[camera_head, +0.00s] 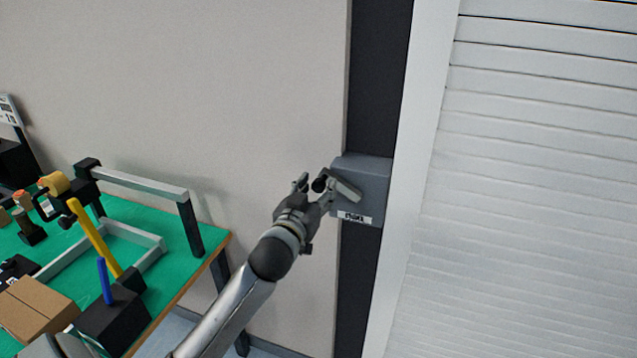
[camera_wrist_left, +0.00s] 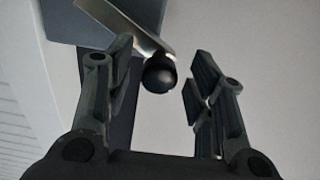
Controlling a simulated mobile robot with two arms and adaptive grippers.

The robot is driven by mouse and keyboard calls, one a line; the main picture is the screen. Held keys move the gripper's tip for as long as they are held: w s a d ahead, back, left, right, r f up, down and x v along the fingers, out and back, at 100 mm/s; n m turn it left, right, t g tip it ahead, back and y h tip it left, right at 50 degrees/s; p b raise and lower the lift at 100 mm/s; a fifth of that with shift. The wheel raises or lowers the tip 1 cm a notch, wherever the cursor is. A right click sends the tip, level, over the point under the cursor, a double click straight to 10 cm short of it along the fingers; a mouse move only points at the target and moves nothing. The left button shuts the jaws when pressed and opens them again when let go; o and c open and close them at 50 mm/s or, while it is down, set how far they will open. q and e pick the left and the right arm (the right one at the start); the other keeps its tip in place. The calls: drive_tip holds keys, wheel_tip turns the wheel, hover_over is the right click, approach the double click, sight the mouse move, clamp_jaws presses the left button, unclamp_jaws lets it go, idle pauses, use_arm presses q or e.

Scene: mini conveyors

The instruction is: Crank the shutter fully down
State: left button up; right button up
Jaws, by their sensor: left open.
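The white slatted shutter (camera_head: 540,170) fills the right of the head view; its lower edge is out of view. A grey crank box (camera_head: 372,178) with a small label is mounted on the dark post left of the shutter frame. Its metal crank arm (camera_head: 343,186) ends in a black round knob (camera_head: 319,184). My left gripper (camera_head: 313,184) is open at the knob. In the left wrist view the knob (camera_wrist_left: 160,75) sits between the spread fingers (camera_wrist_left: 160,88), with gaps to both; the crank arm (camera_wrist_left: 125,25) runs up left from it. My right gripper is not in view.
A green-topped table (camera_head: 170,235) stands at the left, holding a metal frame, a yellow bar (camera_head: 95,238), a cardboard box (camera_head: 35,305) and several small parts. The pale wall (camera_head: 220,90) beside the crank box is bare.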

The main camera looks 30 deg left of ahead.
use_arm(q)
drive_tip(key=shift+w+a, duration=0.15)
drive_tip(key=shift+w, duration=0.55)
clamp_jaws()
